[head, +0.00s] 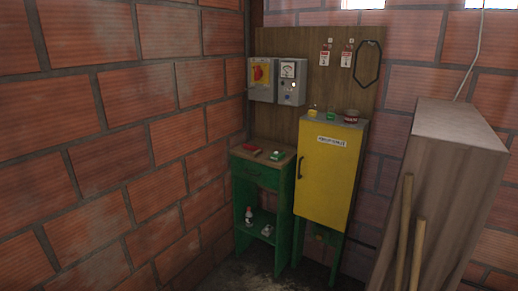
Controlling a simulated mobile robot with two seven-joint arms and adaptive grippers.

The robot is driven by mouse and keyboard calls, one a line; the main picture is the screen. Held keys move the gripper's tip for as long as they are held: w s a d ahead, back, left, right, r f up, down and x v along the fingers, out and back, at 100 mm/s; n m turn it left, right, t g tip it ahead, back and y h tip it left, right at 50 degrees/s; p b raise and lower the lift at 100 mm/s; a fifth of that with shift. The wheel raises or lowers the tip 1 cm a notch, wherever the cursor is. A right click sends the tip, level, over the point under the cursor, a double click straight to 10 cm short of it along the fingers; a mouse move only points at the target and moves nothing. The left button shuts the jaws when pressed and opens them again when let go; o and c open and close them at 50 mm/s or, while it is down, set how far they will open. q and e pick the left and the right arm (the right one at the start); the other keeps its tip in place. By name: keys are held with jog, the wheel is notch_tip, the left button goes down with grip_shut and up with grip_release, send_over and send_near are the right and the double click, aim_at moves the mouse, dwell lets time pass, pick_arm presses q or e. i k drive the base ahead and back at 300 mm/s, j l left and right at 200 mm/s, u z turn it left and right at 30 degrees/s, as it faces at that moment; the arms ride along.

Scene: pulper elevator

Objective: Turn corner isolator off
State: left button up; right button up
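The handle's exact angle is too small to tell. A second grey box with a round meter (288,70) and small knobs or lamps is mounted right beside it. Neither of my grippers shows in the head view.
Below the boxes stands a green stand (249,165) with small items on it. A yellow cabinet (325,175) stands to its right. A tall wooden box (455,190) with poles leaning on it blocks the right foreground. Brick walls (110,150) close off the left and back.

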aim_at(258, 72)
jog(key=i, duration=1.7)
